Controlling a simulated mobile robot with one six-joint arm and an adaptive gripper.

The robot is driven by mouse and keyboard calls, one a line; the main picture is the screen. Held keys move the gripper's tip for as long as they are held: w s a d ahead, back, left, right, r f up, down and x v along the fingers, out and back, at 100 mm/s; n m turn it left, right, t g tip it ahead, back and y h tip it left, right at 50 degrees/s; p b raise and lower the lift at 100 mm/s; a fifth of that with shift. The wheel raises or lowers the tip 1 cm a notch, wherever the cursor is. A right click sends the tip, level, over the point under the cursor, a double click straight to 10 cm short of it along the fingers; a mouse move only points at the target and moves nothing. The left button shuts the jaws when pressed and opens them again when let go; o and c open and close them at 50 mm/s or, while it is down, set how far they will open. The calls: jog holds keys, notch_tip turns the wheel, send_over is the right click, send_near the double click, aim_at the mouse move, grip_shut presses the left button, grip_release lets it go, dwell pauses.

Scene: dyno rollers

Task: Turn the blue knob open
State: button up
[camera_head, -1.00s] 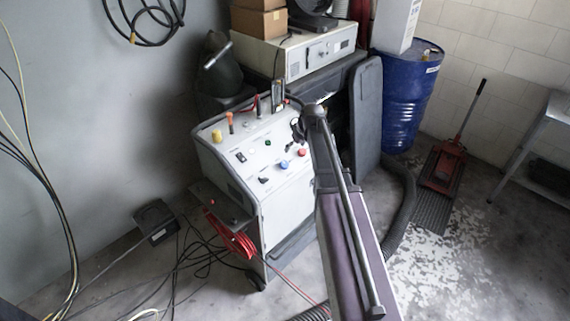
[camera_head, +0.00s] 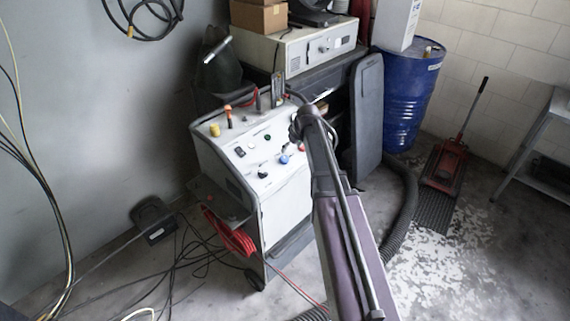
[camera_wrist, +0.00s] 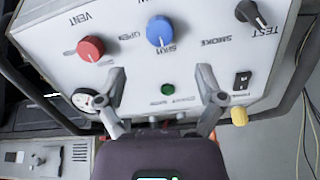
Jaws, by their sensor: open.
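The blue knob (camera_wrist: 160,31) is on the light grey control panel (camera_wrist: 125,14), between the words OPEN and SHUT, near the top centre of the wrist view. A pale pointer line is on it. It also shows small on the sloping panel in the head view (camera_head: 284,159). My gripper (camera_wrist: 161,78) is open and empty, its two fingertips spread below the knob in the wrist view and not around it. In the head view my gripper (camera_head: 297,128) is over the panel's right part, its fingers too small to make out.
A red knob (camera_wrist: 91,48) marked VENT is left of the blue knob; a black TEST knob (camera_wrist: 252,13) is to the right. A green button (camera_wrist: 168,89), a black switch (camera_wrist: 241,81), a yellow knob (camera_wrist: 239,116) and a gauge (camera_wrist: 84,99) are near the fingers. Dark rails flank the panel.

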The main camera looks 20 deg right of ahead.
aim_at(285, 159)
jog(key=shift+b+x, duration=3.85)
jog(key=shift+x, duration=0.65)
jog(key=c, duration=1.1)
